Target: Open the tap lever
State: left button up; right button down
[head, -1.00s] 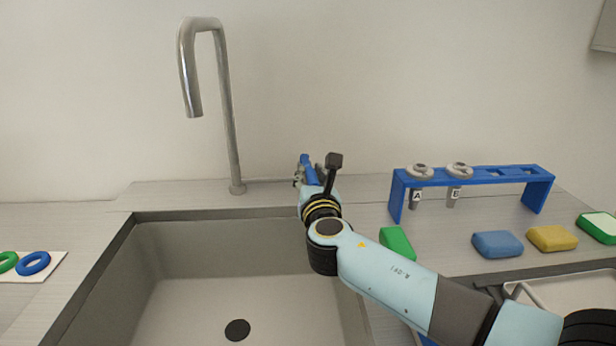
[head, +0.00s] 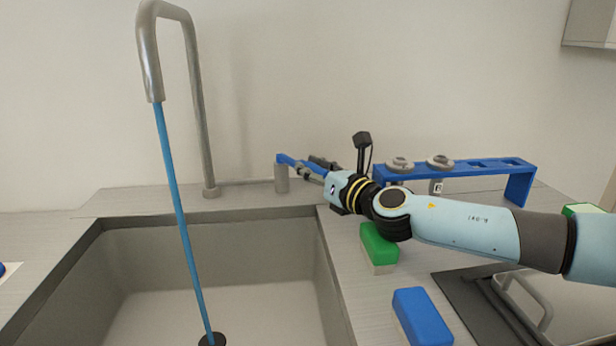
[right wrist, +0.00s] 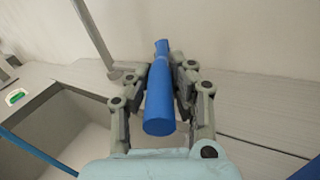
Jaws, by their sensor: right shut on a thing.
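The blue tap lever (head: 288,160) sits on a short grey post (head: 281,178) behind the sink's right end and points to the right. My right gripper (head: 309,172) is shut on the lever. In the right wrist view the lever (right wrist: 160,105) lies between the two grey fingers (right wrist: 161,85). The grey tap spout (head: 196,100) stands to the left of the post. A blue stream of water (head: 178,205) runs from the spout's mouth down to the drain (head: 212,339). My left gripper is not in view.
The sink (head: 230,240) lies in front of the tap. A blue rack (head: 515,168) stands to the right, partly behind my arm. A green-and-white sponge (head: 380,248) and a blue block (head: 421,316) lie on the counter below my arm.

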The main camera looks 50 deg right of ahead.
jog(key=c, duration=1.1)
grip_release()
jog(key=shift+c, duration=0.2)
jog(key=shift+r, duration=0.1)
notch_tip(320, 180, up, 10)
jog(key=shift+f, duration=0.1)
jog(key=shift+s+f, duration=0.1)
